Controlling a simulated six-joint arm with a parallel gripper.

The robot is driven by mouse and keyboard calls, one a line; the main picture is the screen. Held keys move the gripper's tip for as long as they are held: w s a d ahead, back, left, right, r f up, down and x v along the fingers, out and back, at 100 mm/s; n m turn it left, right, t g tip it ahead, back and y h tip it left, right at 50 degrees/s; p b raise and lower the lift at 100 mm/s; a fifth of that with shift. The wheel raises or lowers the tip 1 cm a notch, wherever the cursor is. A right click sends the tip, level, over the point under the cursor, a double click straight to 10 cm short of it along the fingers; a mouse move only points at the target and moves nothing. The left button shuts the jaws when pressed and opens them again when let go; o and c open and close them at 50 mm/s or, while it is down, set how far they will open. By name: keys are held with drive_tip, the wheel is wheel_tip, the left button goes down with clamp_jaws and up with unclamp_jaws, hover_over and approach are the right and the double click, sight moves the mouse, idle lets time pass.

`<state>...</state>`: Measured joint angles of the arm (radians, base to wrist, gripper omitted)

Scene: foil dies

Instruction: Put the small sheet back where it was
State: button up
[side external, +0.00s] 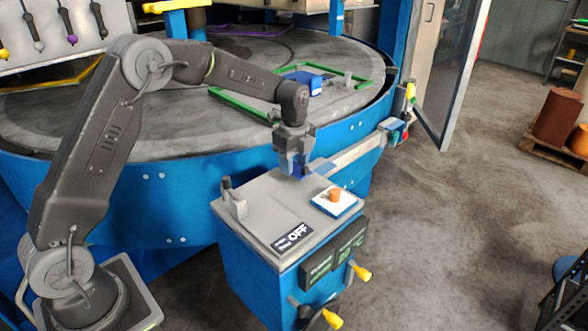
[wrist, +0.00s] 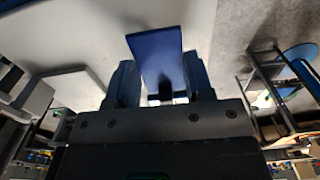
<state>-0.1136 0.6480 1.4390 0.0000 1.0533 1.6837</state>
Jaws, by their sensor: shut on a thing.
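My gripper (side external: 292,167) is above the back part of a grey-topped blue stand (side external: 262,222). It is shut on a flat blue piece (wrist: 157,52), which shows between the two fingers (wrist: 160,88) in the wrist view. In the side view the piece is mostly hidden by the fingers, and I cannot tell whether it touches the stand top. I cannot tell if this piece is the small sheet. A white and blue pad (side external: 345,208) with an orange-brown cylinder (side external: 335,194) on it lies on the stand's right side.
A grey block with a dark knob (side external: 238,204) stands on the stand's left side, near an OFF label (side external: 292,237). A pale bar (side external: 350,152) lies behind right. On the round table (side external: 150,125) are a green frame (side external: 240,105) and a blue block (side external: 308,84).

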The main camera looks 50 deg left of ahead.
drive_tip(key=shift+f, duration=1.2)
drive_tip(key=shift+f, duration=0.15)
drive_tip(key=o, duration=1)
drive_tip(key=shift+c, duration=0.2)
